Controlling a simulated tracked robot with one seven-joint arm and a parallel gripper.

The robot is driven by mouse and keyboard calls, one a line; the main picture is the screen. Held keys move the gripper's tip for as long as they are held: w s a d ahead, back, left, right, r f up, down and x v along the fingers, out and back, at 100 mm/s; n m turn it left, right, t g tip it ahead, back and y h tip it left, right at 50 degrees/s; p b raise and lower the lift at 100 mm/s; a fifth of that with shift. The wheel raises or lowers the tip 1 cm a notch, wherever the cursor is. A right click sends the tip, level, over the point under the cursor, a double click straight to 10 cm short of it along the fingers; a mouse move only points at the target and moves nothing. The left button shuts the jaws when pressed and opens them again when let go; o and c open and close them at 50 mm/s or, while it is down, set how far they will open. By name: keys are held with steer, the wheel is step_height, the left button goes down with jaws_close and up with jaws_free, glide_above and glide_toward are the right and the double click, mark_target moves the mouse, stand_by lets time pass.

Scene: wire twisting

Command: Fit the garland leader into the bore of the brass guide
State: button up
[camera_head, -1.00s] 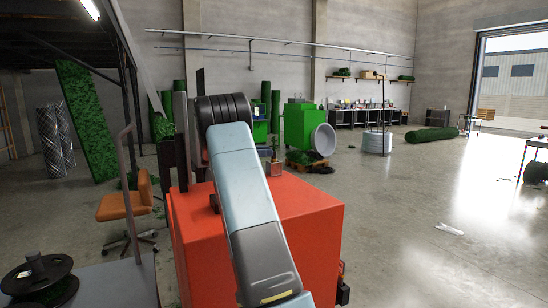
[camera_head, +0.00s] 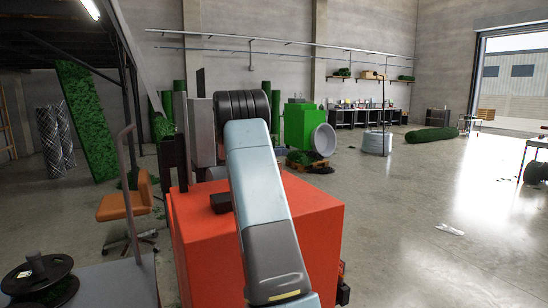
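My arm reaches forward over the red box-shaped machine body (camera_head: 315,215) in the middle of the head view. The arm ends, as far as I can see, in a dark ribbed part. My gripper is not visible; the arm hides whatever lies beyond it. I cannot make out the garland leader or the brass guide. A small black block (camera_head: 221,202) sits on top of the red body, just left of my arm.
An orange chair (camera_head: 125,205) and a black reel (camera_head: 40,280) with green material stand at the left. A green machine (camera_head: 299,125) with a pale round opening stands behind. The floor (camera_head: 430,200) at the right is largely clear.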

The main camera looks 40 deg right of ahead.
jaws_close()
steer(key=shift+r, duration=0.15)
